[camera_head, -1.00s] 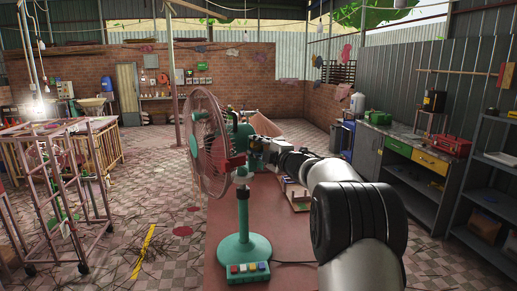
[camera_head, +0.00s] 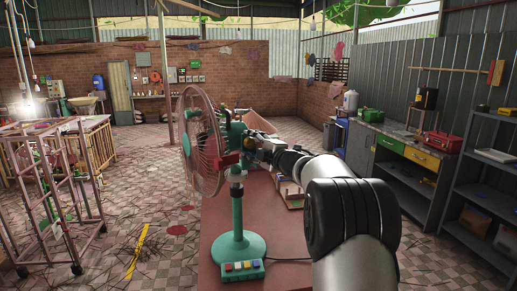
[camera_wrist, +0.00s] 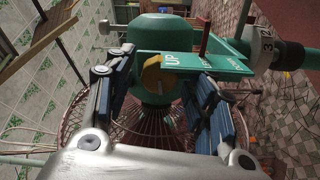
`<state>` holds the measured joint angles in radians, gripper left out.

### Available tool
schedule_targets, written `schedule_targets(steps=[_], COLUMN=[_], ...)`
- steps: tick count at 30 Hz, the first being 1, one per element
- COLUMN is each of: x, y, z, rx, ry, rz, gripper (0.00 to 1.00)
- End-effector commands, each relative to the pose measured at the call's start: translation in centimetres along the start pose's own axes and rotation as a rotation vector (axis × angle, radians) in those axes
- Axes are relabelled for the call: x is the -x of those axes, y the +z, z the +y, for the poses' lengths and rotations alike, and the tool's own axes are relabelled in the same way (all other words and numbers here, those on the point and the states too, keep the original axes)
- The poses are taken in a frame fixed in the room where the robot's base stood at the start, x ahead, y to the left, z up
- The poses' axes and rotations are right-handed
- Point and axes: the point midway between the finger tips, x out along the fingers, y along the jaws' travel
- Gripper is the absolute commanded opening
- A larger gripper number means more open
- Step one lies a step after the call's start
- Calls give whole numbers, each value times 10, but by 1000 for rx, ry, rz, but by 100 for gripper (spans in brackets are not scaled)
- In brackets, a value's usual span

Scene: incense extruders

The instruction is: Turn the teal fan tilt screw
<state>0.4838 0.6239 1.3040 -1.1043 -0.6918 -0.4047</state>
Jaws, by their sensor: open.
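The teal fan (camera_head: 240,215) with a pink wire cage stands upright on a table, its cage facing left in the head view. In the wrist view its teal motor housing (camera_wrist: 158,32) is at the top, beside a teal plate marked "UP" with a red pointer (camera_wrist: 205,38). A yellow knob (camera_wrist: 152,75), which looks like the tilt screw, sits below the plate's left end. My gripper (camera_wrist: 155,88) is open, with one blue-padded finger on each side of the knob. I cannot tell whether either finger touches it.
The fan's base has coloured buttons (camera_head: 241,266). The reddish table (camera_head: 218,235) runs away from me. Wheeled pink frames (camera_head: 50,190) stand left, shelves (camera_head: 490,190) right.

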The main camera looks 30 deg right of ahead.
Motion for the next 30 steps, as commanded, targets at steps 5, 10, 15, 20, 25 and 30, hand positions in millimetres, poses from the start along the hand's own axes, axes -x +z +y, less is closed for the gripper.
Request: schedule_targets(steps=[5, 10, 15, 20, 25, 30], x=[26, 64, 96, 112, 117, 116], y=[1, 1, 1, 0, 0, 0], z=[2, 2, 1, 1, 0, 0], rx=[-1, 0, 1, 0, 0, 0], ry=[2, 1, 1, 1, 1, 1], rz=[-4, -4, -4, -2, -1, -1], gripper=[50, 50, 50, 50, 50, 50])
